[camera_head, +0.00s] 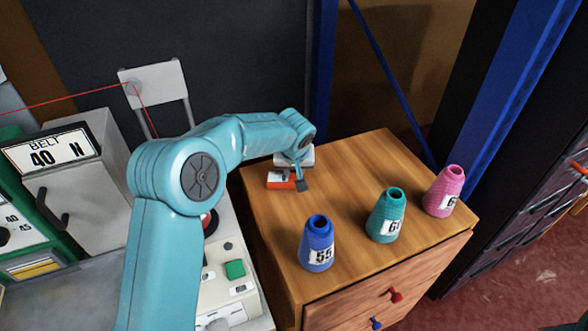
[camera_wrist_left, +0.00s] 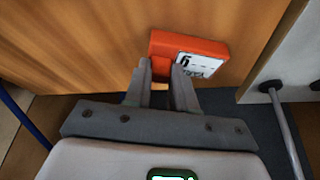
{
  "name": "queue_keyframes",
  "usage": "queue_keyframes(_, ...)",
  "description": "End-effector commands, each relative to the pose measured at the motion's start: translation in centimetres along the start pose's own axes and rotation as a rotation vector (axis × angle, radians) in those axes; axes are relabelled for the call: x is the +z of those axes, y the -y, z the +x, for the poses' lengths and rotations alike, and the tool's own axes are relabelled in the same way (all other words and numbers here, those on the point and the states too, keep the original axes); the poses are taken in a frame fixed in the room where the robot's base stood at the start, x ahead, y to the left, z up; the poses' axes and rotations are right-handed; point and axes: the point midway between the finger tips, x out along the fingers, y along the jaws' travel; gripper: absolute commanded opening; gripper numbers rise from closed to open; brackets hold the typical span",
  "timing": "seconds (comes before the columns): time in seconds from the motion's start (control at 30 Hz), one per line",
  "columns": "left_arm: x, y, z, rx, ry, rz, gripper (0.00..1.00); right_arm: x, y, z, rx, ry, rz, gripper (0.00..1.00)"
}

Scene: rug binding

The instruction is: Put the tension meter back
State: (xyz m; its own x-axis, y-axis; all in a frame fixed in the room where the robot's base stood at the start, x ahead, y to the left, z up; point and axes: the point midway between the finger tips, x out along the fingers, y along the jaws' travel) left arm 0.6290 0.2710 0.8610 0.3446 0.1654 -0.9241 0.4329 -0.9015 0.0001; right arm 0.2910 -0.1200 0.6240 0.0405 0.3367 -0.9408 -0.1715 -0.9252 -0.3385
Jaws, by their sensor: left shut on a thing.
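A small orange-red block with a white label, apparently the tension meter (camera_head: 279,179), is at the back left corner of the wooden cabinet top. My left gripper (camera_head: 301,180) comes down over the back edge of the cabinet, beside the block. In the left wrist view the meter (camera_wrist_left: 214,50) lies at the fingertips with its printed label facing up. The left fingers (camera_wrist_left: 161,72) are shut on it, with orange showing between them. I cannot tell whether it touches the wood. My right gripper is not in view.
Blue (camera_head: 317,245), teal (camera_head: 386,216) and pink (camera_head: 443,192) thread cones stand on the wooden cabinet top (camera_head: 345,172). A pale machine with a green button (camera_head: 235,269) is left of the cabinet. A "BELT 40 N" sign (camera_head: 50,152) is further left. The cabinet top's back right is clear.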

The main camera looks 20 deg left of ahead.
Motion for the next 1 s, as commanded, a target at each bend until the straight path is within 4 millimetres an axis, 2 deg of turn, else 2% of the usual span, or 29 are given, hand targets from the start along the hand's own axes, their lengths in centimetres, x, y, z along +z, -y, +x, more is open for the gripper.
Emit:
queue_keyframes(0.27,0.1,0.0,0.3,0.001,-0.002,0.0,0.0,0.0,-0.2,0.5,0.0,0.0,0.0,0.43)
queue_keyframes(0.3,0.1,0.0,0.3,0.001,-0.001,0.0,0.28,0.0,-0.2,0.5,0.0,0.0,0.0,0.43)
queue_keyframes(0.37,0.1,0.0,0.2,0.001,-0.001,0.0,0.48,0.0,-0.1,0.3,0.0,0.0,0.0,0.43)
queue_keyframes(0.4,0.1,0.0,0.2,0.001,-0.001,0.0,0.5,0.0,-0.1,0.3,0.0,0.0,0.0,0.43)
queue_keyframes(0.63,0.1,0.0,0.1,0.001,-0.001,0.0,0.5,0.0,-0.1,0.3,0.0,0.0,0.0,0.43)
queue_keyframes(0.77,-0.2,-0.1,-0.5,0.001,-0.002,0.0,0.5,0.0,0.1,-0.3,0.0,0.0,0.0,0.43)
queue_keyframes(0.87,-0.2,-0.1,-2.1,0.003,-0.005,0.0,0.5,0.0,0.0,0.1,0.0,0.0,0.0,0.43)
queue_keyframes(1.0,-0.2,-0.1,-5.6,0.004,-0.006,0.0,0.5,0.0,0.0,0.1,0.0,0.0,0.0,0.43)
